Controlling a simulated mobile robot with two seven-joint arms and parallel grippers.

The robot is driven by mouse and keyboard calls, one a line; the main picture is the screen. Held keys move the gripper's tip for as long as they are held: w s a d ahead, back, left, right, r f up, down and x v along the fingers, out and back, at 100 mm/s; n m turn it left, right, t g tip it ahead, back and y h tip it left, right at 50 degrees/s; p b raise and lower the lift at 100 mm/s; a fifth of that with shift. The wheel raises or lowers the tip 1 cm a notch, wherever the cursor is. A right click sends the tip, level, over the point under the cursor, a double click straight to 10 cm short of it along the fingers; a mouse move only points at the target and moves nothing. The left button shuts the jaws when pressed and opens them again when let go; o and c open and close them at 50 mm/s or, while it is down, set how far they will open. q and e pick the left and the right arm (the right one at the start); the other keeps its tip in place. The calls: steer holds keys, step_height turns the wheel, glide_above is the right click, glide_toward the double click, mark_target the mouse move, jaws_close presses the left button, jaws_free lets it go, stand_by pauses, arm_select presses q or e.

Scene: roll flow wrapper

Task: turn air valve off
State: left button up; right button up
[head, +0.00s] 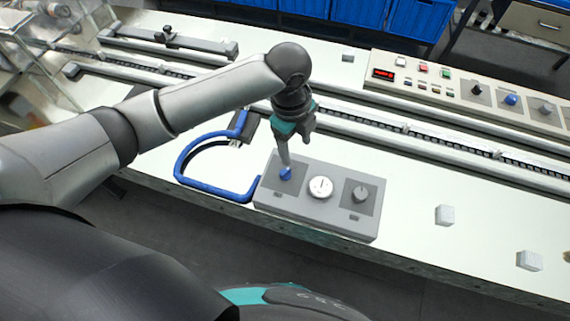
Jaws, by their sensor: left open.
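A grey control box (270,198) stands on the white machine bed near its front edge. Its top carries a blue knob (286,174) at the left, a round white gauge (320,187) in the middle and a dark grey knob (361,193) at the right. A blue hose (186,153) loops from the box's left side to a dark fitting behind it. My left gripper (286,163) points down, with its fingers at the blue knob. It is open; I cannot tell whether the fingers touch the knob. My right gripper is not in view.
A conveyor rail (440,148) with a chain runs behind the box. A panel with buttons and knobs (430,85) stands at the back right. Two small white blocks (445,214) (530,260) sit on the bed at the right. The bed between box and blocks is clear.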

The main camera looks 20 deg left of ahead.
mark_target(285, 170)
arm_select(q)
steer(key=shift+m+y, duration=0.5)
steer(key=shift+m, duration=0.3)
steer(key=a+f, duration=0.1)
steer(key=f, duration=0.3)
steer(key=f+b, duration=0.1)
steer(key=f, duration=0.4)
steer(key=w+a+f, duration=0.1)
steer(key=f, duration=0.3)
steer(key=shift+w+a+f+b, duration=0.1)
steer(key=shift+a+f+b, duration=0.05)
steer(key=shift+a+b, duration=0.2)
jaws_close()
